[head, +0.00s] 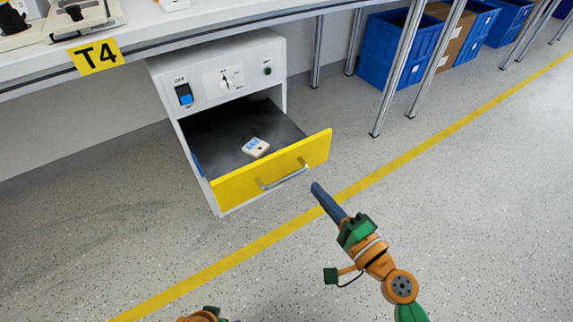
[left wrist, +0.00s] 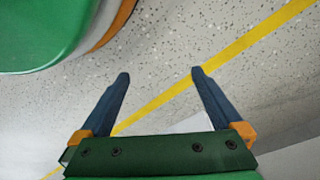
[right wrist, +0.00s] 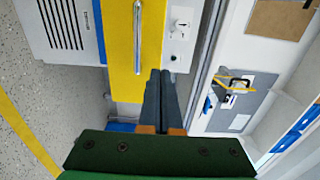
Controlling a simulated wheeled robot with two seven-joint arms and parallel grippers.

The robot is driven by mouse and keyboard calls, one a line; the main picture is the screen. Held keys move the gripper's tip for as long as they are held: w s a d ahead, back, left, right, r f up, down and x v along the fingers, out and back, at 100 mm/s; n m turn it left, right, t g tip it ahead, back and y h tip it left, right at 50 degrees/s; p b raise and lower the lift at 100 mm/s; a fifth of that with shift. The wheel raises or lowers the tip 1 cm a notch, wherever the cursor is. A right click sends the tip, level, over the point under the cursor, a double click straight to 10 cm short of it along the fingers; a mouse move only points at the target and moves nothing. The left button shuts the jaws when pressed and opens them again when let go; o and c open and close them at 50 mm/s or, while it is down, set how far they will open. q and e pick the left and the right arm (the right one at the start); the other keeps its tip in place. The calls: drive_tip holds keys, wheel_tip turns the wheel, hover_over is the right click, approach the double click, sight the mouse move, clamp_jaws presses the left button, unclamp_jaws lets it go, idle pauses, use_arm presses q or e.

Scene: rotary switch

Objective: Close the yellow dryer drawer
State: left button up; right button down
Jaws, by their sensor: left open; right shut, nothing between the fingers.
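The yellow dryer drawer (head: 240,182) stands pulled out from the white dryer cabinet (head: 215,75) under the bench. Its metal handle (head: 284,175) is on the yellow front, and a small white item with blue marks (head: 256,147) lies on the dark drawer floor. My right gripper (head: 315,188) is shut and empty, just in front of the drawer's right side in the head view. The right wrist view shows its closed fingers (right wrist: 167,75) beside the yellow front (right wrist: 118,60) and handle (right wrist: 137,35); contact cannot be told. My left gripper (left wrist: 160,78) is open and empty over the floor.
The bench (head: 150,40) with a T4 label (head: 96,55) overhangs the cabinet. Metal bench legs (head: 398,65) and blue crates (head: 390,50) stand to the right. The speckled floor (head: 480,200) with its yellow line is clear in front of the drawer.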

sight(286, 154)
drive_tip(key=x, duration=1)
use_arm(q)
drive_tip(key=shift+s+a+f, duration=0.15)
drive_tip(key=shift+s+f, duration=0.4)
drive_tip(key=shift+f, duration=0.15)
use_arm(e)
drive_tip(key=shift+w+a, duration=0.2)
drive_tip(key=shift+w, duration=0.1)
drive_tip(key=shift+w, duration=0.1)
